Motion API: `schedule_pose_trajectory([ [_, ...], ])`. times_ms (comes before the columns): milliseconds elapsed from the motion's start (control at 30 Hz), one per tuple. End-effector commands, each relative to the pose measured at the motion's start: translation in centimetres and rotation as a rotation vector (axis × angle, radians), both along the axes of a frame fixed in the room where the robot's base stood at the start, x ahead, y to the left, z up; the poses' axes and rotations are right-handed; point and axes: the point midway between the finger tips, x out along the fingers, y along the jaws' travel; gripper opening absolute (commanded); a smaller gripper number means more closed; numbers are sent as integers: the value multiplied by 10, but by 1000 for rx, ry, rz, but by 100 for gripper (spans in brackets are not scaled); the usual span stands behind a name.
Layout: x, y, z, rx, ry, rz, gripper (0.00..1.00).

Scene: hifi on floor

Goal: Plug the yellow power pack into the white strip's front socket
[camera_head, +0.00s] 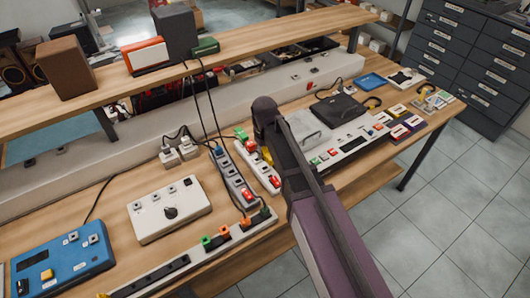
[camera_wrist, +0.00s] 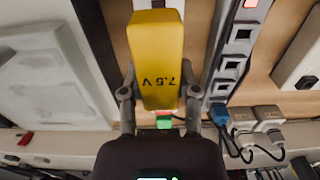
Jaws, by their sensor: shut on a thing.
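My gripper (camera_wrist: 158,92) is shut on the yellow power pack (camera_wrist: 156,55), which is marked 7.5 V and lies between the two fingers in the wrist view. In the head view my arm hides most of the pack; a small yellow part (camera_head: 267,155) shows beside the arm, close to the white strip. The white strip (camera_head: 251,163) lies on the bench, with green and red parts at its far end and a red part at its near end. The pack covers much of that area in the wrist view, so its prongs and the front socket are hidden.
A grey strip (camera_head: 232,180) lies just left of the white strip, with a blue plug (camera_wrist: 219,113) at its far end. White adapters (camera_head: 180,152) and cables stand farther left. A grey box (camera_head: 308,129) lies right of my arm. A raised shelf (camera_head: 230,42) runs behind.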

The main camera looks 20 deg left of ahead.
Motion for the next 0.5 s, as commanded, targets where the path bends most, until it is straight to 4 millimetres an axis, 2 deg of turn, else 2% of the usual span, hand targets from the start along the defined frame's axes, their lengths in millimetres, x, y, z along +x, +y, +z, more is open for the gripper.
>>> schedule_pose_trajectory([
  [100,0,0,-13,0,0,0,0],
  [500,0,-1,-37,0,0,-1,0],
])
